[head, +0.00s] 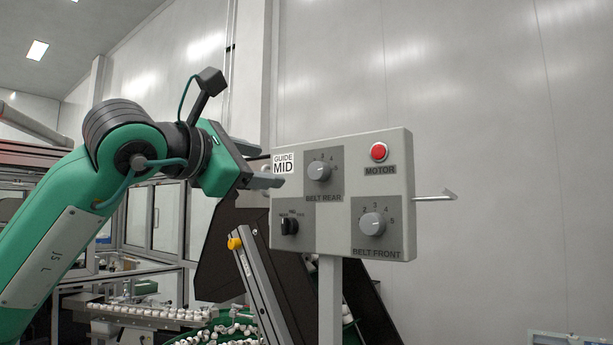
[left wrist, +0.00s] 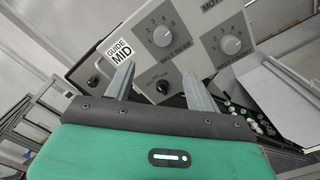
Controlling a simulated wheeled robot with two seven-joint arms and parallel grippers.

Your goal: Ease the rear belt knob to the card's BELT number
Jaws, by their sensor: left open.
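The rear belt knob (head: 319,171) is a grey dial on the upper middle of the control panel (head: 345,205), labelled BELT REAR. It also shows in the left wrist view (left wrist: 164,36), beyond the fingers. Its pointer is too small to read surely. A white card (head: 284,163) at the panel's upper left reads GUIDE MID; I see no BELT number on it. My left gripper (head: 264,165) is open and empty, left of the rear knob and apart from it. In the left wrist view its two fingers (left wrist: 157,75) point toward the panel. My right gripper is not in view.
The front belt knob (head: 373,224), a black selector (head: 290,227) and a red MOTOR button (head: 379,151) share the panel. A metal hook (head: 437,197) sticks out on the right. A dark chute stands behind, with white caps below. The space right of the panel is clear.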

